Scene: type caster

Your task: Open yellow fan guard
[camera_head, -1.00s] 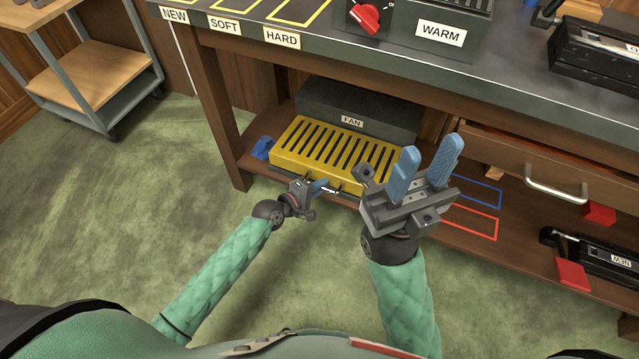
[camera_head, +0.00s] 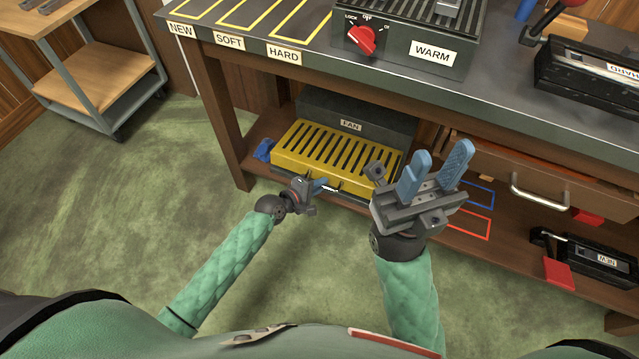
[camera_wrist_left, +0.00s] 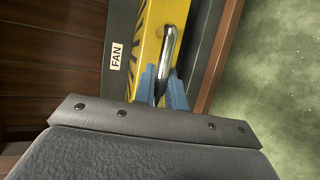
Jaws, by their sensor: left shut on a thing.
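The yellow fan guard (camera_head: 338,153) is a slotted cover lying flat on the low shelf, in front of the dark box labelled FAN (camera_head: 356,118). A silver bar handle on its front side shows in the left wrist view (camera_wrist_left: 167,50). My left gripper (camera_head: 322,187) is at the guard's front edge, with its blue fingers (camera_wrist_left: 164,92) closed around the lower part of the handle. The fingers partly hide that handle end. My right gripper (camera_head: 432,172) is raised in front of the guard's right end, its two blue fingers apart and empty.
The workbench (camera_head: 490,105) overhangs the shelf, and its left leg (camera_head: 222,120) stands left of the guard. A drawer with a silver handle (camera_head: 540,198) is at the right. Blue and red outlined rectangles mark the shelf (camera_head: 470,225). A wheeled cart (camera_head: 90,75) stands at the far left.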

